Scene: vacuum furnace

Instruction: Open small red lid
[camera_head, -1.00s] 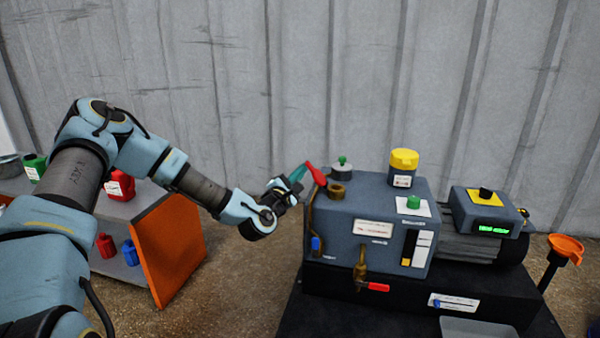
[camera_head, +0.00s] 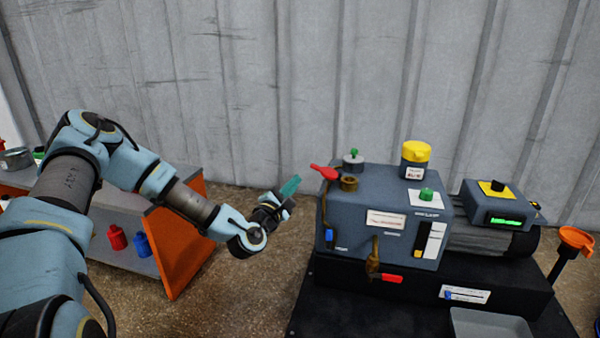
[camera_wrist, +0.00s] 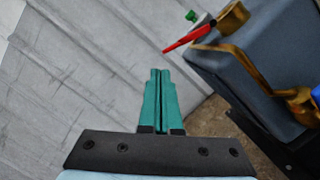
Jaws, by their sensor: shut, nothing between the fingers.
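The small red lid (camera_head: 325,173) is at the top left corner of the grey-blue pump housing (camera_head: 385,205), beside a brass port (camera_head: 349,183). It sticks out to the left in the head view, lying at a slight tilt. In the wrist view the red lid (camera_wrist: 190,38) shows as a thin red strip at the upper right, beyond the fingertips. My gripper (camera_head: 291,186) has teal fingers, shut and empty, left of the lid and a little lower, with a gap between them. The closed fingertips (camera_wrist: 160,72) point toward the wall in the wrist view.
A brass pipe (camera_wrist: 240,62) runs beside the lid. A red-handled tap (camera_head: 391,278) is on the housing's front. A yellow cap (camera_head: 416,151) and green knob (camera_head: 426,194) stand on top. An orange-sided shelf (camera_head: 180,250) is at left. Floor shows between shelf and pump.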

